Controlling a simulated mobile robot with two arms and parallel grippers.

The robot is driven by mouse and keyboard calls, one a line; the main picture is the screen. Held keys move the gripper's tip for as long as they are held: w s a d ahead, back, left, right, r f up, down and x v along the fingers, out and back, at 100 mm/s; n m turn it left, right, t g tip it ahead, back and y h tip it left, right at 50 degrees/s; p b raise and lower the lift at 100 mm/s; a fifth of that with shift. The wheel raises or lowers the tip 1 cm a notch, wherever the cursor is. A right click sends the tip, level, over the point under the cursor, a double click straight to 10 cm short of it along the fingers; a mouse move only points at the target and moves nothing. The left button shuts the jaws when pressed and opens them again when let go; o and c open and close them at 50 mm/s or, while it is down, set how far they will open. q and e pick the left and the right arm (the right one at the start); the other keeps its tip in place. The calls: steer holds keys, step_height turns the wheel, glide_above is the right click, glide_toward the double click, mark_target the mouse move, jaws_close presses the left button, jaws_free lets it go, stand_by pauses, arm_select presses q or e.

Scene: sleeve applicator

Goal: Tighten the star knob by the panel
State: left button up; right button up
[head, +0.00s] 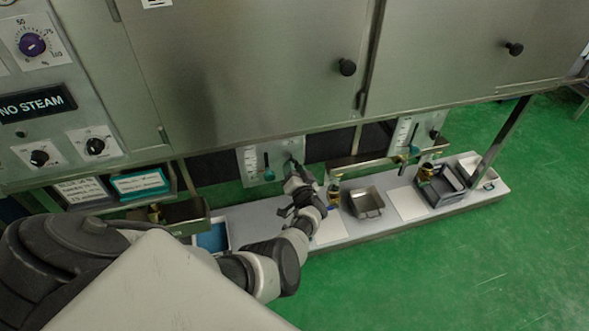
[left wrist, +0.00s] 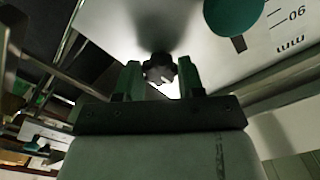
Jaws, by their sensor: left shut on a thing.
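The dark star knob (left wrist: 158,68) shows in the left wrist view between the two fingers of my left gripper (left wrist: 160,80). The fingers are shut on it, one on each side. It sits against a light metal panel (left wrist: 125,30) with a scale and a teal round handle (left wrist: 234,14). In the head view the left gripper (head: 293,170) reaches the right side of this small scaled panel (head: 250,162), and my arm largely hides the knob there. My right gripper is not in view.
A second scaled panel (head: 402,130) with its own dark knob is to the right. Below is a white shelf (head: 345,238) with a metal tray (head: 365,202) and a grey bin (head: 440,187). A steel cabinet (head: 240,60) stands above. The green floor (head: 500,270) is clear at right.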

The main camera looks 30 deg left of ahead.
arm_select(q)
steer(key=shift+f+m, duration=0.1)
steer(key=shift+m, duration=0.2)
stand_by(0.4)
steer(key=o, duration=0.9)
